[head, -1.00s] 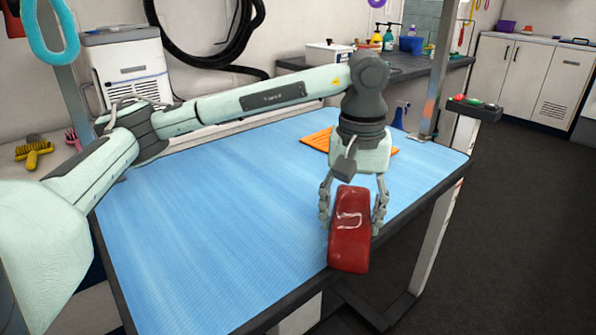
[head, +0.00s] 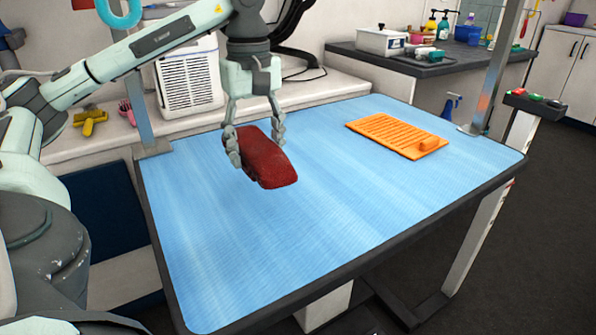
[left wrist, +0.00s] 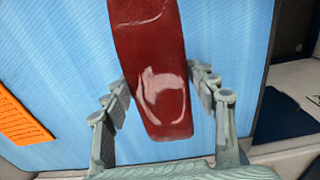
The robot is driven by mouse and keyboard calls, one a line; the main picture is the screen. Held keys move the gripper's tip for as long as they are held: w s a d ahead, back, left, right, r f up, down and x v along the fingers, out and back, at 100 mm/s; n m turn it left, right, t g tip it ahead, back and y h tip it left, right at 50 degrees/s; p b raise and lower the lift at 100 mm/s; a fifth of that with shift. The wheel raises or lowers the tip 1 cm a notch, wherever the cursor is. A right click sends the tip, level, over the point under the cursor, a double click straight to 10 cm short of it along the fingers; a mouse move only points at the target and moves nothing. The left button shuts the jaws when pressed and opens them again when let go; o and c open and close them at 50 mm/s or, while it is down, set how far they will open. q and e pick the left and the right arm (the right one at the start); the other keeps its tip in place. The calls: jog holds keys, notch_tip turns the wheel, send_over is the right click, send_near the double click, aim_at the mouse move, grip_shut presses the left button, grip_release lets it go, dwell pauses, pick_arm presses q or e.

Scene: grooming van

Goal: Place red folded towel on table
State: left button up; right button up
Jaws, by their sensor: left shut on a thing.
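The red folded towel (head: 266,160) is between the fingers of my left gripper (head: 255,150), over the left-middle part of the blue-topped table (head: 300,255). The gripper points down and is shut on the towel. In the left wrist view the towel (left wrist: 160,70) runs up from between the two fingers (left wrist: 163,105), with the blue table top (left wrist: 60,50) behind it. I cannot tell whether the towel's underside touches the table. My right gripper is not in view.
An orange slatted mat (head: 395,135) lies on the table's far right part. A metal post (head: 495,70) stands at the table's right corner. A white appliance (head: 190,78) and a yellow brush (head: 90,118) are on the ledge behind. The table's front half is clear.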

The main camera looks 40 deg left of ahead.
pick_arm(q)
send_over(289, 195)
notch_tip(289, 195, down, 3)
jog(key=shift+s+f, duration=0.1)
jog(key=shift+f, duration=2.1)
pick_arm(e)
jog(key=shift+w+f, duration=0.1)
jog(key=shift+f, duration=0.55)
pick_arm(q)
jog(key=shift+f, duration=0.1)
jog(key=o, duration=1)
jog(key=shift+c, duration=0.2)
jog(key=shift+o, duration=0.8)
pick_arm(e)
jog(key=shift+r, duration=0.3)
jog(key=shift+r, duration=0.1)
